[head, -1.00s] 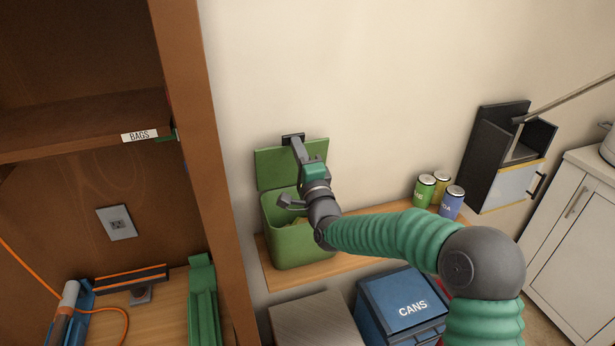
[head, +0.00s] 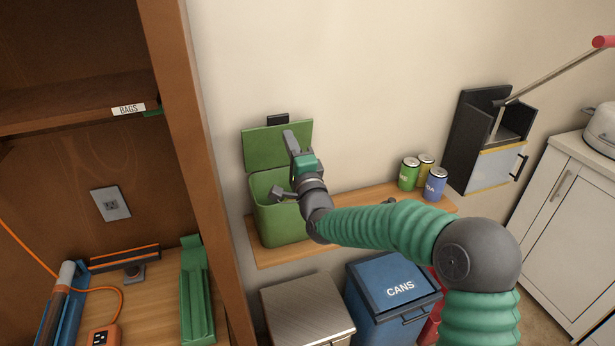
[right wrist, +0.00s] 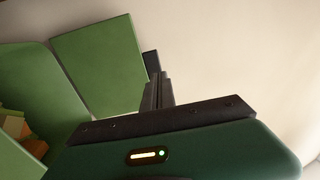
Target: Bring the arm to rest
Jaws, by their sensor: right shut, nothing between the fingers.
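My right gripper (head: 289,134) is shut and empty. In the head view it appears in front of the raised lid (head: 262,148) of a green bin (head: 280,222), with its fingertips just below and right of the dark tab (head: 278,119) at the lid's top. The bin stands open on a wooden shelf against the wall. In the right wrist view the closed fingers (right wrist: 157,92) point toward the wall, beside the green lid (right wrist: 100,65). Some orange and brown contents (right wrist: 15,125) show inside the bin. My left gripper is not in view.
Several cans (head: 409,173) stand on the wooden shelf (head: 350,208), right of the bin. A blue CANS bin (head: 395,300) and a metal-topped bin (head: 305,308) are below. A wooden cabinet (head: 190,150) stands left; a black box (head: 480,140) hangs right. The upper wall is clear.

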